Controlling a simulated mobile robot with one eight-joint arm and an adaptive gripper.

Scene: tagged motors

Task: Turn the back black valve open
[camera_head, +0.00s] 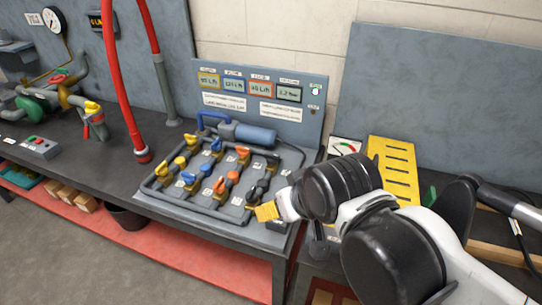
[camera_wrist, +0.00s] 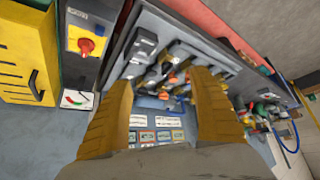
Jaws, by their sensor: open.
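The valve panel (camera_head: 160,205) carries rows of yellow, blue, orange and black handles on grey pipes. The back black valve (camera_head: 271,164) is at the right end of the back row, and the front black valve (camera_head: 257,190) is nearer the front edge. My gripper (camera_head: 267,212) is over the panel's front right corner, close to the front black valve and apart from the back one. In the wrist view its two yellow fingers (camera_wrist: 162,80) are spread apart with nothing held. Dark handles show beyond them, but I cannot tell which is the back black valve.
A display board (camera_head: 262,95) with several readouts stands behind the valves, with a blue cylinder (camera_head: 255,134) before it. An orange handle (camera_head: 233,177) sits left of the black ones. A yellow slotted panel (camera_head: 395,165) stands right. A red hose (camera_head: 120,90) rises left.

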